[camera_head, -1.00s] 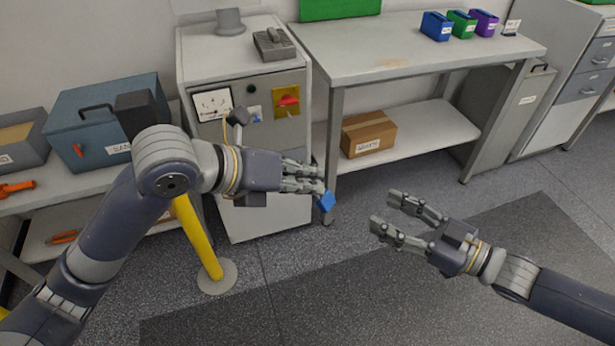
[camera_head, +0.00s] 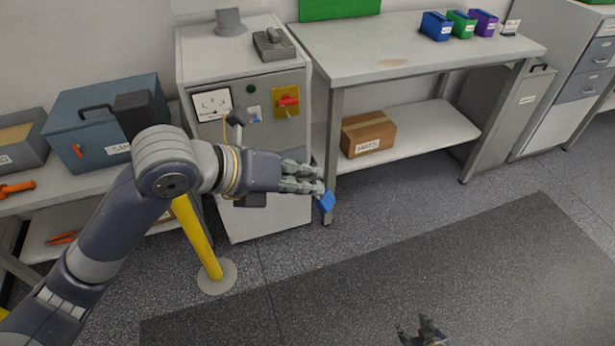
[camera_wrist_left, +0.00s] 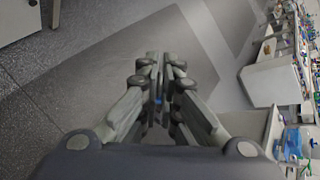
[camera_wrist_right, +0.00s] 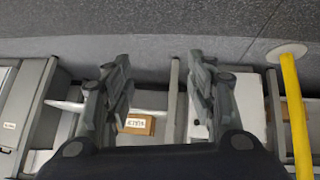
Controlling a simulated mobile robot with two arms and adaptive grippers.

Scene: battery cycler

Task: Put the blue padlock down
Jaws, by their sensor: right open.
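The blue padlock (camera_head: 327,201) sits at the fingertips of my left gripper (camera_head: 318,186), in front of the grey cabinet and above the floor. My left gripper is shut on it. In the left wrist view the fingers (camera_wrist_left: 158,75) are close together, and only a small blue patch shows between them. My right gripper (camera_head: 424,330) is at the bottom edge of the head view, far from the padlock. It is open and empty, with its fingers wide apart in the right wrist view (camera_wrist_right: 160,85).
A grey workbench (camera_head: 360,66) holds blue (camera_head: 436,26), green (camera_head: 462,24) and purple (camera_head: 484,22) bins at its right end. The cabinet (camera_head: 270,215) has a red switch (camera_head: 288,101). A yellow post (camera_head: 199,240) stands by my left arm. A cardboard box (camera_head: 368,134) is on the lower shelf.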

